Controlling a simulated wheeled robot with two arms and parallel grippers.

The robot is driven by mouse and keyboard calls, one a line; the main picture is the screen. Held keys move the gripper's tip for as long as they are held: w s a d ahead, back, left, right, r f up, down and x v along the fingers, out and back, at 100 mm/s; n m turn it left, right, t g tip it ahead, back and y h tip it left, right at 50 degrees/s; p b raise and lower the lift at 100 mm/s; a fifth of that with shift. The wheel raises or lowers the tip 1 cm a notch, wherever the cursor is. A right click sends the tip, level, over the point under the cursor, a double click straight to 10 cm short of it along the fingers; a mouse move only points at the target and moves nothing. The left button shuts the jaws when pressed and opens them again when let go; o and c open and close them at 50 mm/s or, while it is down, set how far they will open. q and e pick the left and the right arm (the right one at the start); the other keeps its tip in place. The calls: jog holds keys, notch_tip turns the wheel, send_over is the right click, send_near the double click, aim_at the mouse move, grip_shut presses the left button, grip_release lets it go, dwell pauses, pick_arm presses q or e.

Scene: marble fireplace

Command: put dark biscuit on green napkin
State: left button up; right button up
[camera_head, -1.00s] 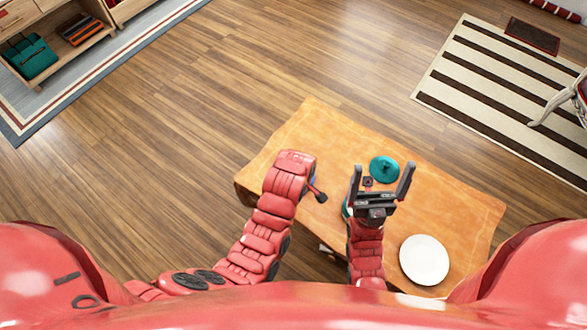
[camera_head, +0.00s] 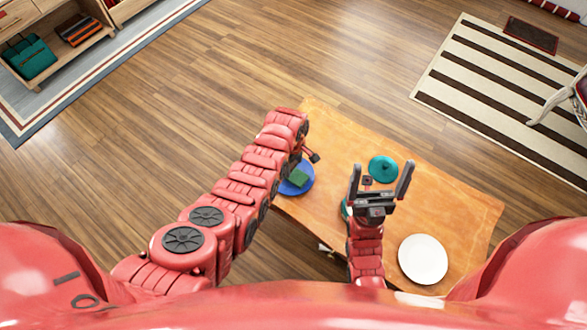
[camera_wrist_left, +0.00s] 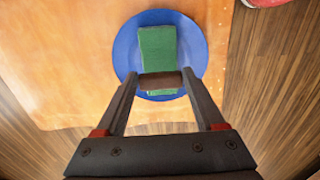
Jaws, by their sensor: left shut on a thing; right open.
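The dark biscuit (camera_wrist_left: 160,81) is a brown bar between the fingertips of my left gripper (camera_wrist_left: 159,78) in the left wrist view. The green napkin (camera_wrist_left: 158,48) is a folded rectangle on a blue plate (camera_wrist_left: 127,45). The biscuit overlaps the near part of the napkin in that view; I cannot tell whether they touch. In the head view the napkin (camera_head: 298,178) and plate (camera_head: 304,187) show partly beside my left arm, and the biscuit cannot be made out. My right gripper (camera_head: 382,180) is open and empty over the table.
The wooden table (camera_head: 330,225) also carries a teal round object (camera_head: 383,168), a small dark item (camera_head: 367,180) near my right gripper, and a white plate (camera_head: 423,259) at the near right. Another teal thing (camera_head: 345,209) is mostly hidden by my right arm.

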aim_at(294, 167)
pick_arm(q)
jog(key=shift+f, duration=0.55)
jog(key=shift+f+b, duration=0.85)
jog(key=shift+f, duration=0.3)
jog(key=shift+f, duration=0.1)
jog(key=o, duration=1.3)
